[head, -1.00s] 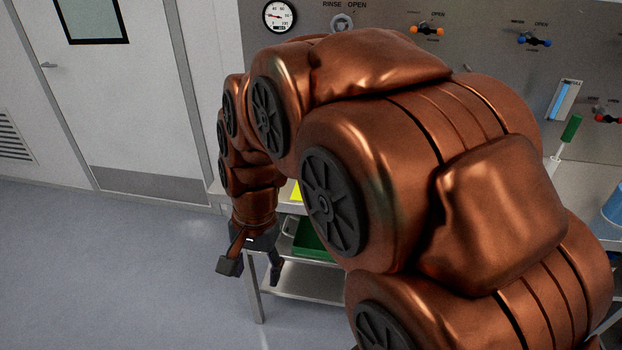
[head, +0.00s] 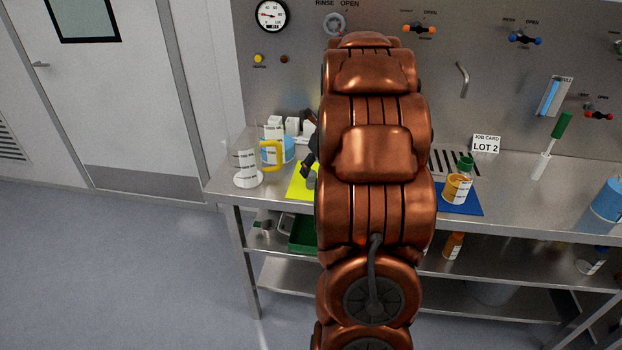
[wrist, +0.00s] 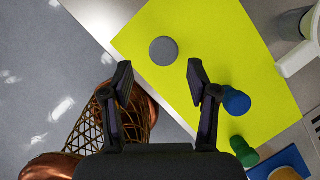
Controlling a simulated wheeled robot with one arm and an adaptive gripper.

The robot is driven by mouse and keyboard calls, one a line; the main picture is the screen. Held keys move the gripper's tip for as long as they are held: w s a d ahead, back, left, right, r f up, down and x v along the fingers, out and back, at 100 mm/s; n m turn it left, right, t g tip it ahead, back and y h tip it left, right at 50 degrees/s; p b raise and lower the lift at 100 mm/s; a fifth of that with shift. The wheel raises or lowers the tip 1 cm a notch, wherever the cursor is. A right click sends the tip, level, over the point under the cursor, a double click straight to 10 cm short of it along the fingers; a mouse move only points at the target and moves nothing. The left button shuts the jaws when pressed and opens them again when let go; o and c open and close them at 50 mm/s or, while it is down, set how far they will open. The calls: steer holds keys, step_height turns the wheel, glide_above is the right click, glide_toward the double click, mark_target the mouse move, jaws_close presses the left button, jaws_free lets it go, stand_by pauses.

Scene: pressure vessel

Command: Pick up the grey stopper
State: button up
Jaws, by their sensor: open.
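The grey stopper (wrist: 163,50) shows as a round grey top on the yellow mat (wrist: 190,25) in the wrist view. My gripper (wrist: 159,74) is open and empty, its two fingers apart, with the stopper in line with the gap and just beyond the fingertips. A blue stopper (wrist: 236,101) is close to the right finger, and a green stopper (wrist: 243,151) lies below it in the picture. In the head view my gripper (head: 309,155) is mostly hidden behind my arm, over the yellow mat (head: 297,187).
An orange-labelled bottle with a green cap (head: 458,187) is on the blue mat (head: 462,206). A LOT 2 card (head: 485,144) stands behind. The bench front (head: 520,213) is clear right of the blue mat.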

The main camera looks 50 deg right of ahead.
mark_target(311, 172)
steer(key=shift+x, duration=1.1)
steer(key=shift+w+d+p+x, duration=0.15)
steer(key=shift+p+x, duration=0.4)
steer(key=shift+x, duration=0.45)
steer(key=shift+w+d+p+x, duration=0.15)
steer(key=shift+p+x, duration=0.4)
steer(key=shift+x, duration=0.45)
steer(key=shift+w+f, duration=0.2)
steer(key=shift+f, duration=0.25)
steer(key=shift+c, duration=0.4)
steer(key=c, duration=1)
